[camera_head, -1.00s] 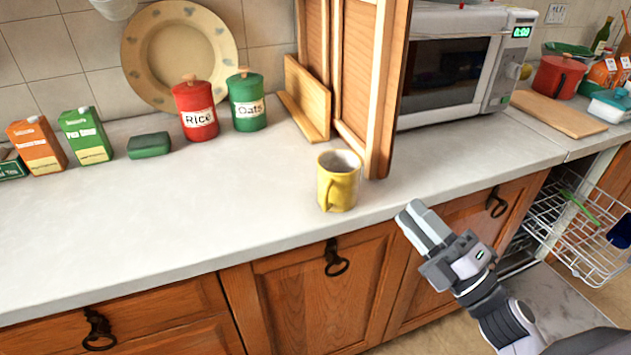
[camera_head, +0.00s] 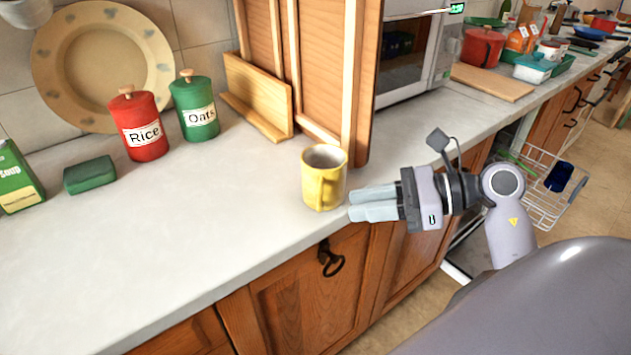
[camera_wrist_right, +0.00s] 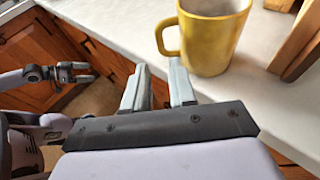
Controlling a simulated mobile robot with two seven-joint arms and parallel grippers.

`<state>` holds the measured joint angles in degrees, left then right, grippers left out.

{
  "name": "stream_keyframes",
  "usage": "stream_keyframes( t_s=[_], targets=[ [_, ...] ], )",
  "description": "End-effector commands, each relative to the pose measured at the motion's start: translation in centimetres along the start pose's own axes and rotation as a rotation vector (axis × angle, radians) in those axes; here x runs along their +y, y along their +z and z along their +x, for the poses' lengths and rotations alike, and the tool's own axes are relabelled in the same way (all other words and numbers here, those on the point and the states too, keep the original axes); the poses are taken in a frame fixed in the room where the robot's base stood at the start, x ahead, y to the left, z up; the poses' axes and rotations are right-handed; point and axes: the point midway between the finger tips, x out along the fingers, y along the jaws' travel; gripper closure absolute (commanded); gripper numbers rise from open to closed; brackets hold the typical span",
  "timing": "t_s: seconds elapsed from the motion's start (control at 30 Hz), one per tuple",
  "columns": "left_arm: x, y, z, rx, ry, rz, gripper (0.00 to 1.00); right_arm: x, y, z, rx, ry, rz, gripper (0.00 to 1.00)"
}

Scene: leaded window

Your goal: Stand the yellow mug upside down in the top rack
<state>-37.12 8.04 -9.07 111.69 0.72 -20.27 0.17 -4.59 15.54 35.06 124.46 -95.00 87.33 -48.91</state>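The yellow mug (camera_head: 324,180) stands upright on the counter near its front edge, its handle toward me. It also shows at the top of the right wrist view (camera_wrist_right: 212,38), handle to the left. My right gripper (camera_head: 352,203) is just right of the mug, pointing left, at the counter's edge. Its two fingers are apart with nothing between them, short of the mug in the wrist view (camera_wrist_right: 157,75). My left gripper (camera_wrist_right: 92,72) shows small in the right wrist view, open and empty, away from the mug. The pulled-out wire rack (camera_head: 545,212) is at the right, partly hidden by my arm.
A wooden cabinet side (camera_head: 335,80) stands close behind the mug. A dark blue item (camera_head: 559,177) is in the rack. The red Rice canister (camera_head: 138,125), green Oats canister (camera_head: 195,108) and green block (camera_head: 90,175) are to the left. The counter left of the mug is clear.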

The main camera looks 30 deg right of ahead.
Motion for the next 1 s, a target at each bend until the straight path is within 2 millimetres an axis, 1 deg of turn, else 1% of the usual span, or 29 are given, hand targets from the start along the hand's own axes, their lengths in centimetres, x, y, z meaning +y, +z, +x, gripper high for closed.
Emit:
stream_keyframes(
  t_s=[0.3, 0.5, 0.63, 0.83, 0.87, 0.9, 0.93, 1.0],
  targets=[
    [0.1, -1.1, -0.8, -0.001, 0.001, 0.0, 0.02, -0.2, 0.6, 3.5, -0.009, 0.004, 0.005, 0.74],
    [0.1, -1.4, -1.1, -0.001, 0.002, 0.0, 0.02, -0.3, 0.4, 5.8, -0.007, 0.003, 0.006, 0.74],
    [0.1, -1.5, -1.1, -0.001, 0.002, 0.0, 0.02, -0.3, 0.3, 6.5, -0.004, 0.003, 0.004, 0.74],
    [0.1, -1.4, -1.1, -0.001, 0.002, 0.0, 0.02, -0.3, 0.3, 6.5, -0.004, 0.002, 0.004, 0.74],
    [0.1, -1.4, -1.1, -0.001, 0.002, 0.0, 0.02, -0.3, 0.3, 6.5, -0.004, 0.002, 0.004, 0.84],
    [0.1, -1.4, -1.1, -0.001, 0.002, 0.0, 0.02, -0.3, 0.3, 6.5, -0.004, 0.002, 0.004, 0.97],
    [0.1, -1.4, -1.1, -0.001, 0.002, 0.0, 0.02, -0.3, 0.3, 6.4, -0.004, 0.002, 0.004, 1.0],
    [0.1, -1.4, -1.1, -0.001, 0.002, 0.0, 0.02, -0.3, 0.3, 6.4, -0.004, 0.002, 0.004, 1.0]
  ],
)
